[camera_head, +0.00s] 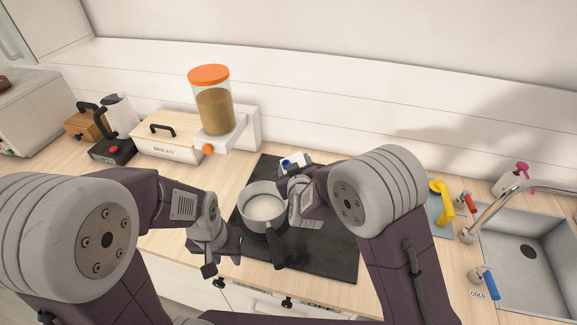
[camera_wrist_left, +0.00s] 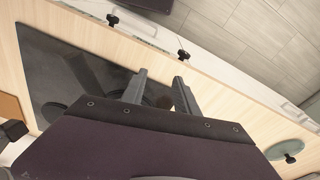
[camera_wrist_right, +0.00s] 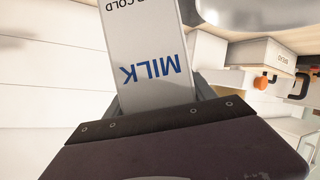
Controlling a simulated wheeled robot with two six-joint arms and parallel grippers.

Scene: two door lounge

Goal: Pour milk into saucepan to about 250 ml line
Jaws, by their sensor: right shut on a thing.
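The grey saucepan (camera_head: 244,213) stands on the black cooktop, its dark handle (camera_head: 276,249) toward me. White milk (camera_head: 264,207) shows inside; I cannot read any level line. My right gripper (camera_wrist_right: 155,105) is shut on the white milk carton (camera_wrist_right: 145,50), which has blue MILK lettering. In the head view the carton (camera_head: 295,161) is mostly hidden behind my right gripper (camera_head: 297,183), above the pan's right rear side. The carton looks tilted; I cannot see a stream. My left gripper (camera_head: 225,258) is open, left of the handle; its separated fingers (camera_wrist_left: 160,88) show in the left wrist view.
The black cooktop (camera_head: 325,240) has free room right of the pan. The sink (camera_head: 520,285) is at the right.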

